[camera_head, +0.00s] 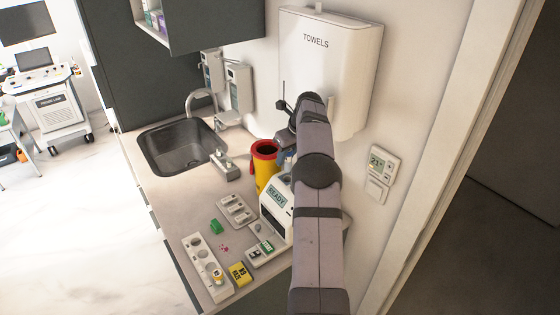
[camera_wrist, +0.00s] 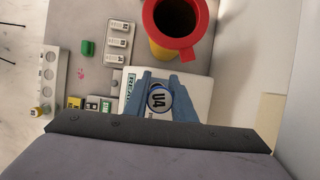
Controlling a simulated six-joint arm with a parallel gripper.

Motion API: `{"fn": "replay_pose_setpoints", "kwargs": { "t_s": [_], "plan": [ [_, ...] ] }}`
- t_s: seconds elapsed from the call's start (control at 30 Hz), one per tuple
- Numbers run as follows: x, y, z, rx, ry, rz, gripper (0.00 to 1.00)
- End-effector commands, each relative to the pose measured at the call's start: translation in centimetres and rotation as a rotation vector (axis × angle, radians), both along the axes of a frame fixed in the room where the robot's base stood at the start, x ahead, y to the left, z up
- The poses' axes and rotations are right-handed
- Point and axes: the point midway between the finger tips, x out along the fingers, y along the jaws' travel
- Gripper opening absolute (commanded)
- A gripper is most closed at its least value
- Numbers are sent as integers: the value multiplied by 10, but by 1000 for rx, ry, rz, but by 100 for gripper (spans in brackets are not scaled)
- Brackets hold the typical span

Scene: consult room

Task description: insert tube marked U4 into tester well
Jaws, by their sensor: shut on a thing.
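My gripper (camera_wrist: 159,100) has blue fingers and is shut on the tube marked U4 (camera_wrist: 159,99), whose round cap faces the wrist camera. The tube is held over the white tester (camera_wrist: 192,84), seen from above. In the head view the tester (camera_head: 276,212) shows a screen reading READY. My arm hides the tube, most of the gripper and part of the tester there.
A yellow sharps bin with red rim (camera_head: 264,165) stands behind the tester. A white rack (camera_head: 208,270) holds a tube (camera_head: 217,277) at its front end. A yellow block (camera_head: 240,273), a green block (camera_head: 215,226) and a grey tray (camera_head: 237,210) lie nearby. A sink (camera_head: 180,147) is behind.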

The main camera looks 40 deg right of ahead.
Motion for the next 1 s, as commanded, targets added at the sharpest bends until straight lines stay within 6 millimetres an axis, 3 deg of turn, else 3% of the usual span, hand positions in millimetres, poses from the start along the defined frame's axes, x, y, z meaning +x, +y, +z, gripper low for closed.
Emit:
{"fn": "replay_pose_setpoints", "kwargs": {
  "t_s": [0.27, 1.0],
  "plan": [
    [0, -2, 0, 0, 0, -18, 0],
    [0, -2, -24, -1, -1, -17, 0]
  ]
}}
